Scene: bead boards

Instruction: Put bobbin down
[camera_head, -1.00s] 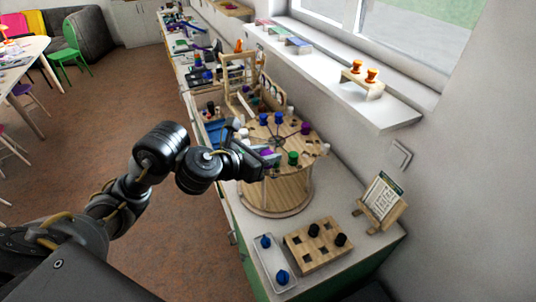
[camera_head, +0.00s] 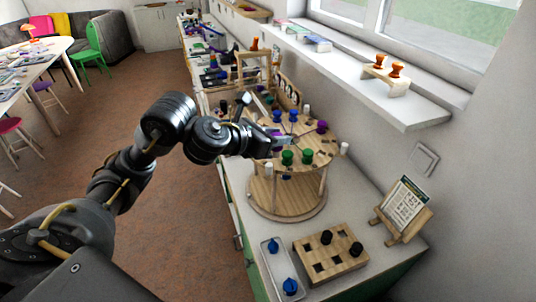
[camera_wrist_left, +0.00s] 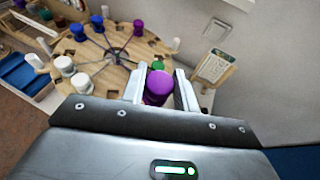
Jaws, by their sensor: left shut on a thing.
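My left gripper (camera_head: 278,139) is over the near-left part of the round wooden bobbin stand (camera_head: 330,146). In the left wrist view its two fingers (camera_wrist_left: 159,90) are shut on a purple bobbin (camera_wrist_left: 157,88). The stand's top (camera_wrist_left: 112,72) shows beyond the fingers, with a green bobbin (camera_wrist_left: 158,64) just past the held one. Blue bobbins (camera_head: 293,116), another purple bobbin (camera_head: 322,126) and two green bobbins (camera_head: 307,156) stand on the stand. White bobbins (camera_wrist_left: 64,66) stand at its left in the wrist view. I cannot tell whether the held bobbin touches the stand. My right gripper is out of view.
A wooden block with square holes (camera_head: 331,262) and black bobbins is in front of the stand. Beside it is a pale tray (camera_head: 271,263) with blue bobbins. A card on a wooden easel (camera_head: 402,206) stands at right. A wooden frame (camera_head: 240,75) is behind the stand.

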